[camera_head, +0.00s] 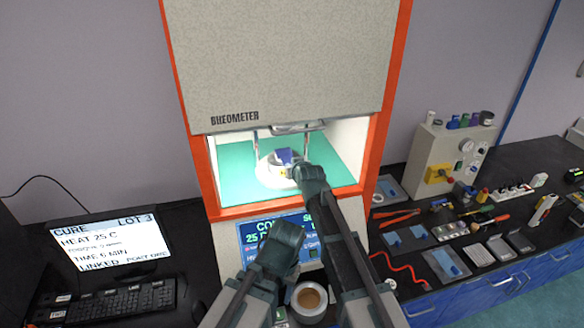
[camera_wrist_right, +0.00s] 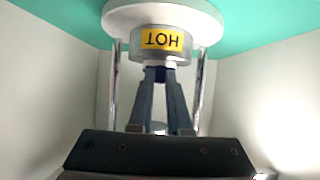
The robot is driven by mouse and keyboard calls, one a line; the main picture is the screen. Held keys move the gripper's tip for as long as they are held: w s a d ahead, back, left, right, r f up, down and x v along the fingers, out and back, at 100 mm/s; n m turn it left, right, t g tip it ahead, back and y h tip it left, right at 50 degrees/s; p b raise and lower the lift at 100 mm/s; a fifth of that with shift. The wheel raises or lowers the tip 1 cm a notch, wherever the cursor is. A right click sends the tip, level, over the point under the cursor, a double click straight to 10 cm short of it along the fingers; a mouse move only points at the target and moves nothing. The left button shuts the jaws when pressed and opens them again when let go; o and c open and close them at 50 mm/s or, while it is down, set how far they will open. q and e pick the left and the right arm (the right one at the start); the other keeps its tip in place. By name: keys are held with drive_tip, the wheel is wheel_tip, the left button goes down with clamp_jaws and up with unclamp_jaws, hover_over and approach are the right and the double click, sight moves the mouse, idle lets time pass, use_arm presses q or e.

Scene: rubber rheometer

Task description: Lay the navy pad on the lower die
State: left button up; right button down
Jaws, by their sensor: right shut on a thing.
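The navy pad (camera_head: 285,156) shows as a small dark blue patch at the die inside the lit chamber. The lower die (camera_head: 270,170) is a pale round disc with a metal cylinder; its yellow HOT label (camera_wrist_right: 162,40) reads upside down in the right wrist view. My right gripper (camera_wrist_right: 160,74) reaches into the chamber, its fingers shut on a small dark piece, the pad, close to the cylinder. Whether the pad touches the die is unclear. My left gripper (camera_head: 282,240) is outside, below the chamber opening; its fingertips are hidden.
The rheometer's orange frame (camera_head: 380,125) borders the opening, with metal posts (camera_wrist_right: 201,85) beside the die. A monitor (camera_head: 113,248) and keyboard (camera_head: 122,300) stand left. A cup (camera_head: 309,297) is in front. Tools and a grey control box (camera_head: 447,158) crowd the right bench.

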drive_tip(key=c, duration=0.8)
unclamp_jaws()
drive_tip(key=s+d, duration=0.1)
drive_tip(key=s, duration=0.2)
drive_tip(key=s+d, duration=0.1)
drive_tip(key=s, duration=0.3)
drive_tip(key=s+d+r+p, duration=0.1)
drive_tip(key=s, duration=0.3)
drive_tip(key=shift+s+d, duration=0.25)
drive_tip(key=shift+d, duration=0.1)
